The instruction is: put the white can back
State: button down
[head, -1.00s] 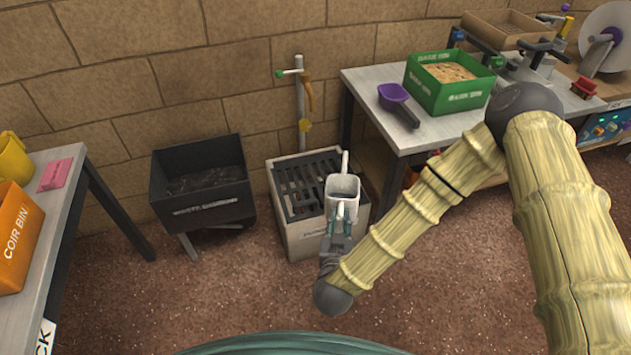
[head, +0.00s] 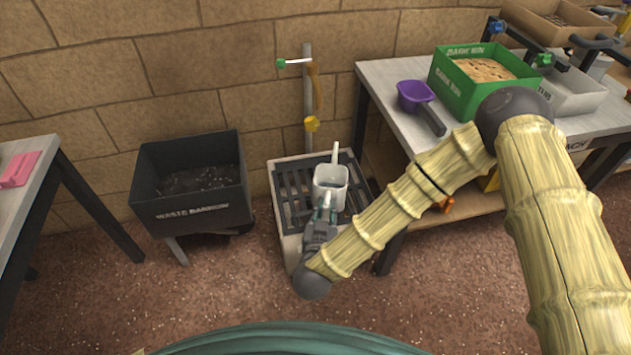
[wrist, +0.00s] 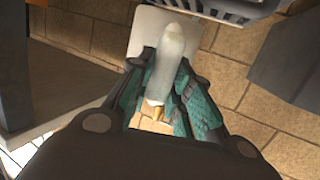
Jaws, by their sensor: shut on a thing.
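The white can (head: 331,187) is in my gripper, in front of and above the slotted drain in the head view. It is open-topped, with a spout that points up and away. My gripper (head: 325,214) is shut on the can's near side, where its handle is. In the wrist view, the teal fingers of my gripper (wrist: 168,100) lie on both sides of a pale rounded part of the white can (wrist: 170,60). The can's lower part is hidden by my gripper in the head view.
The slotted drain (head: 290,200) stands against the wall below a standpipe tap (head: 308,95). A waste barrow (head: 190,212) is on its left.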

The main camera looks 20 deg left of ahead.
aim_at(330, 181)
jog(key=w+a+b, duration=0.4)
jog(key=w+a, duration=0.4)
jog(key=w, duration=0.5)
jog(key=shift+w+a+f+b, duration=0.15)
jog(key=shift+f+b, duration=0.75)
jog(key=shift+f, duration=0.85)
jog(key=shift+w+a+f+b, duration=0.1)
jog(key=shift+f+b, duration=0.8)
jog(key=shift+f, duration=1)
jog(key=shift+w+a, duration=0.1)
jog(key=shift+a, duration=0.05)
jog(key=c, duration=1.3)
grip_release()
